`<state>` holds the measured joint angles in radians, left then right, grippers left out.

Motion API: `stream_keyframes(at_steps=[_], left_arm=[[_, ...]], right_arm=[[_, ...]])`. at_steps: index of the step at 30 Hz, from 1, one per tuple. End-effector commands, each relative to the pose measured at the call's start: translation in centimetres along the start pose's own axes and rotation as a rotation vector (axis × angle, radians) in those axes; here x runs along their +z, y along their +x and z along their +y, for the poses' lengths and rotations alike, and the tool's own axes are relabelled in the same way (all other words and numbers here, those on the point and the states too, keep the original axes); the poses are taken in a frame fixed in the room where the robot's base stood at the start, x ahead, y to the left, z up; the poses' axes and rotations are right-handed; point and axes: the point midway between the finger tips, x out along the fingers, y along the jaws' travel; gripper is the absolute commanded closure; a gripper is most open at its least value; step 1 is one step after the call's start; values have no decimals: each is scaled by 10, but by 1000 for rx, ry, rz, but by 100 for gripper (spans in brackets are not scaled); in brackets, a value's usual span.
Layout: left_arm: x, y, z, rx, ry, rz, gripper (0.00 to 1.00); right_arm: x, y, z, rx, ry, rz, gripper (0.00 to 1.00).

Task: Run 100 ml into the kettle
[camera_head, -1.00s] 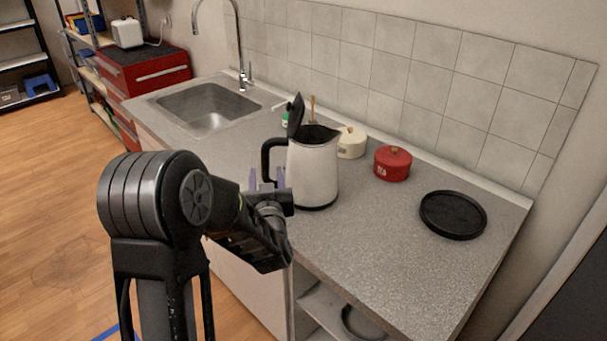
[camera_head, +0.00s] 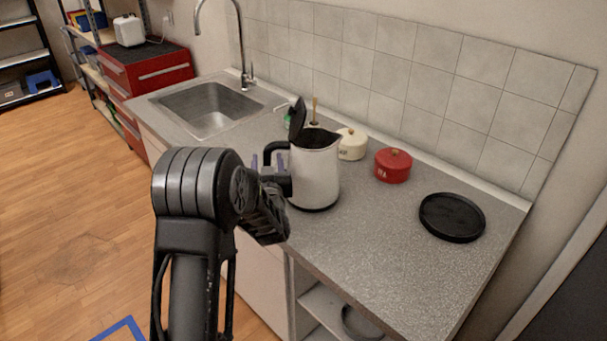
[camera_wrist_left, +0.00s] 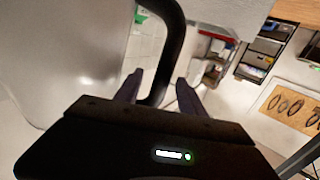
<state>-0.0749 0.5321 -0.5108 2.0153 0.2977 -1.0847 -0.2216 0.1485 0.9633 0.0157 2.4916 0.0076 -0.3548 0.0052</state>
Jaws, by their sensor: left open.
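The white kettle (camera_head: 316,178) stands upright on the grey counter with its black lid (camera_head: 298,119) swung open. Its black handle (camera_head: 272,152) points left, towards the sink. My left gripper (camera_head: 268,161) is open at the handle, its two fingers pointing away from the head camera. In the left wrist view, the kettle body (camera_wrist_left: 75,60) fills the left side. The handle (camera_wrist_left: 168,60) comes down between the open fingertips (camera_wrist_left: 160,82); I cannot tell if either finger touches it. The tap (camera_head: 240,40) rises behind the sink (camera_head: 210,108). My right gripper is not in view.
A cream canister (camera_head: 351,146) and a red canister (camera_head: 393,166) stand right of the kettle by the tiled wall. A round black kettle base (camera_head: 452,216) lies at the right. The counter in front is clear. A red tool chest (camera_head: 150,70) stands beyond the sink.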

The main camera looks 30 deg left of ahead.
Motion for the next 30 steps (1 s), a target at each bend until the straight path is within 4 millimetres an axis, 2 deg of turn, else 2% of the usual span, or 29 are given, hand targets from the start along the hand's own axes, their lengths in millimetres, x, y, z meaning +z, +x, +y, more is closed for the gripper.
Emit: stream_keyframes(at_steps=[3,20,30], left_arm=[[0,7,0,1,0,1,53],[1,7,0,1,0,0,53],[1,7,0,1,0,0,80]], right_arm=[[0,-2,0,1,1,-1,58],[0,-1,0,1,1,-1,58],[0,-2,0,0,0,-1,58]])
